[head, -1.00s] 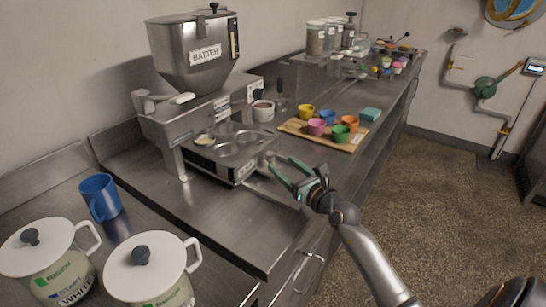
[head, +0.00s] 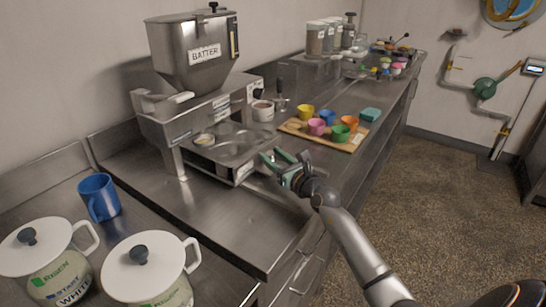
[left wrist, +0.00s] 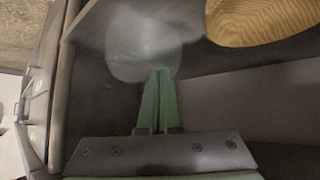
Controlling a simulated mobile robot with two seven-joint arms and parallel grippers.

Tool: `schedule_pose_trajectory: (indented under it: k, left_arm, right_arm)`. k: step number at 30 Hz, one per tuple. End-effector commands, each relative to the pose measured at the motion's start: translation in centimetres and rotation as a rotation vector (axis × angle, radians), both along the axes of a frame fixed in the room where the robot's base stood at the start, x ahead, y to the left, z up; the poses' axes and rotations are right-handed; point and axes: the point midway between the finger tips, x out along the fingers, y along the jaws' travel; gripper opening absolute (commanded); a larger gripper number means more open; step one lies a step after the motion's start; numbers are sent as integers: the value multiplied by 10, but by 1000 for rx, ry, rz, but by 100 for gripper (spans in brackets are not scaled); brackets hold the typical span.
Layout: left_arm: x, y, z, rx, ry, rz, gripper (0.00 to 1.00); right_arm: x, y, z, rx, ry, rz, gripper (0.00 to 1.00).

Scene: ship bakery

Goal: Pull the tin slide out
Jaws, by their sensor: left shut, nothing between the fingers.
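The metal muffin tin (head: 236,150) with round cups sits on the slide under the batter dispenser (head: 195,55). A small pale-yellow filled cup shows at its left end. The slide's front face (head: 243,173) points toward the counter's front edge. My right gripper (head: 279,155) has green fingers spread apart and is just right of the slide's front end; I cannot tell whether it touches it. Nothing shows between its fingers. My left gripper is out of the head view. In the left wrist view its green fingers (left wrist: 160,75) are together and empty.
A wooden board (head: 318,136) with several coloured cups lies right of the slide. A blue mug (head: 99,197) and two white-lidded jars (head: 145,262) stand front left. The counter front below the slide is clear.

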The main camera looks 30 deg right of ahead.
Motion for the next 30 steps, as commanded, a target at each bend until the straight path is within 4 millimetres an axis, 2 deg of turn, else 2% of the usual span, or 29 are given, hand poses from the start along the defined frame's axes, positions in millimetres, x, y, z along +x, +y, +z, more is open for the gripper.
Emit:
schedule_pose_trajectory:
  k: [2, 12, 30]
  left_arm:
    - [0, 0, 0, 0, -1, 0, 0]
    - [0, 0, 0, 0, -1, 0, 0]
    - [0, 0, 0, 0, 0, 0, 0]
  right_arm:
    - [0, 0, 0, 0, 0, 0, 38]
    - [0, 0, 0, 1, 0, 0, 0]
    - [0, 0, -1, 1, 1, 0, 0]
